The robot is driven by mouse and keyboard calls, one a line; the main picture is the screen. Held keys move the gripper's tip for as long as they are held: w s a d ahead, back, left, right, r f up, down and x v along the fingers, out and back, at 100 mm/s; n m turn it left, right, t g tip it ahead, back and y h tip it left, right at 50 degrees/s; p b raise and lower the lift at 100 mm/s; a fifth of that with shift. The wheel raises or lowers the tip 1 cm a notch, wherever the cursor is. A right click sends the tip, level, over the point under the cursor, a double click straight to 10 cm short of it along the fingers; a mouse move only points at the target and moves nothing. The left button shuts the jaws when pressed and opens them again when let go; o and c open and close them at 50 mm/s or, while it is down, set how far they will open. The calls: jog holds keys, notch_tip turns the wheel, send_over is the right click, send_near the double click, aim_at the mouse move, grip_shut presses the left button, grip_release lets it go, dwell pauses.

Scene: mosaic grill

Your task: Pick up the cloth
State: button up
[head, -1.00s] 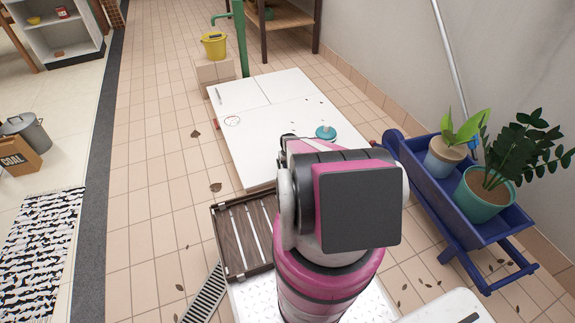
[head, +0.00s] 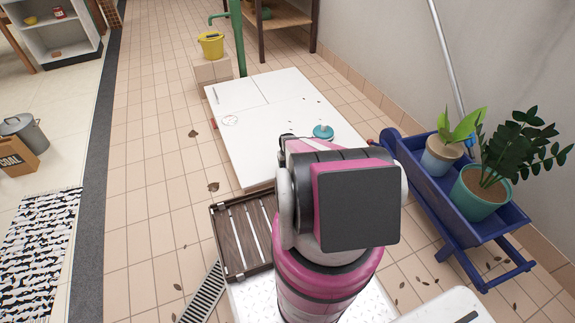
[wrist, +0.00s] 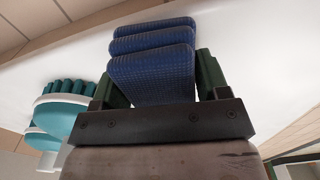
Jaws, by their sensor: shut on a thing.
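A dark blue folded cloth (wrist: 152,68) with a woven texture and several layers shows in the wrist view. My gripper (wrist: 158,82) has its dark green fingers on either side of the cloth and is shut on it. In the head view my own arm hides both the gripper and the cloth. The white table (head: 262,115) shows beyond my arm in the head view, and a white surface also fills much of the wrist view behind the cloth. I cannot tell whether the cloth touches it.
A teal brush (wrist: 65,112) is left of my gripper; a teal round thing (head: 323,132) lies on the table. A blue barrow with plants (head: 455,205) stands right, a dark slatted crate (head: 240,238) front left. A yellow bucket (head: 211,47) stands behind. Tiled floor at left is mostly clear.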

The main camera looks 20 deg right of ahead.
jog(key=r, duration=0.2)
jog(key=a+r, duration=0.1)
jog(key=r, duration=0.1)
jog(key=shift+s, duration=0.15)
jog(key=s+a+r, duration=0.2)
jog(key=a+r, duration=0.4)
jog(key=a, duration=0.4)
jog(key=w+a+r, duration=0.1)
jog(key=a+r, duration=0.1)
jog(key=r, duration=1.2)
jog(key=w+a+r, duration=0.2)
jog(key=r, duration=1.3)
jog(key=s+a+r, duration=0.1)
jog(key=s+r, duration=0.1)
jog(key=r, duration=0.7)
jog(key=s+a+r, duration=0.1)
jog(key=s+r, duration=0.2)
jog(key=r, duration=0.6)
jog(key=s+a+r, duration=0.2)
jog(key=s+r, duration=0.1)
jog(key=r, duration=0.6)
jog(key=shift+s+n, duration=0.25)
jog(key=shift+n, duration=0.05)
